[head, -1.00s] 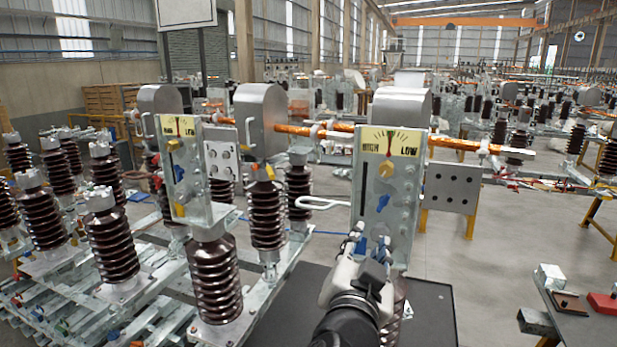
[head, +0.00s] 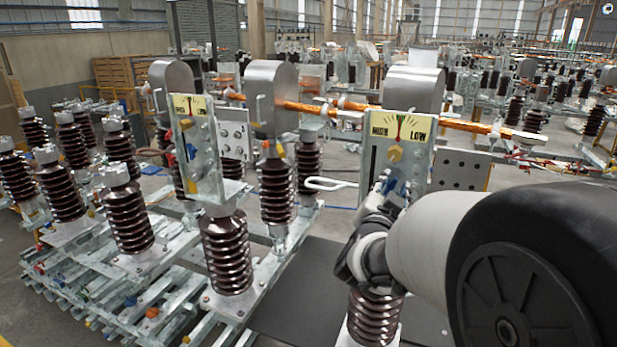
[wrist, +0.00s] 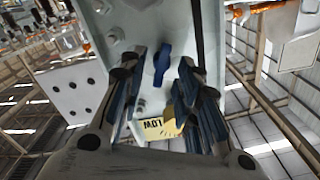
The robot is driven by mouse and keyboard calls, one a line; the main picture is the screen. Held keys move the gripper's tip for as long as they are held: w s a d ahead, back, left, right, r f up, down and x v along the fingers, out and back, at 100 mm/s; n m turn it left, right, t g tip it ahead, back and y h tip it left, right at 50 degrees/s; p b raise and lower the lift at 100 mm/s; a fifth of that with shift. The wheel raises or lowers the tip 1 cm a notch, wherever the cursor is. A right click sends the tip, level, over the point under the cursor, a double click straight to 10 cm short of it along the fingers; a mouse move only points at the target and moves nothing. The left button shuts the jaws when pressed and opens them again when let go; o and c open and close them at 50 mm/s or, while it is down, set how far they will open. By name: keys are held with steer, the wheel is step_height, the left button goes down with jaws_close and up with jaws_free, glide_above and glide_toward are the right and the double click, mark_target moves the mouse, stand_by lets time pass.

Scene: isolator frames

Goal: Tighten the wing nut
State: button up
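A blue wing nut (wrist: 162,63) sits on the grey metal panel (wrist: 196,14), seen upside down in the wrist view. My gripper (wrist: 161,60) is open, with one finger on each side of the nut in that view. I cannot tell how far the nut is beyond the fingertips. A yellow knob (wrist: 179,108) is partly hidden behind the right finger, near the yellow LOW label (wrist: 155,129). In the head view the panel (head: 416,165) carries the yellow dial (head: 400,126) and knob (head: 394,153). My arm hides its lower part and most of my gripper.
A second panel (head: 204,165) with a dial stands to the left. Brown ribbed insulators (head: 226,250) stand on metal frames. A copper bar (head: 300,107) crosses behind the panels. A white bent rod (head: 328,184) projects left of the near panel. A dark mat (head: 300,290) lies below.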

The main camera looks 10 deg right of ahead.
steer(key=shift+x, duration=1.2)
steer(key=shift+c, duration=0.2)
jaws_close()
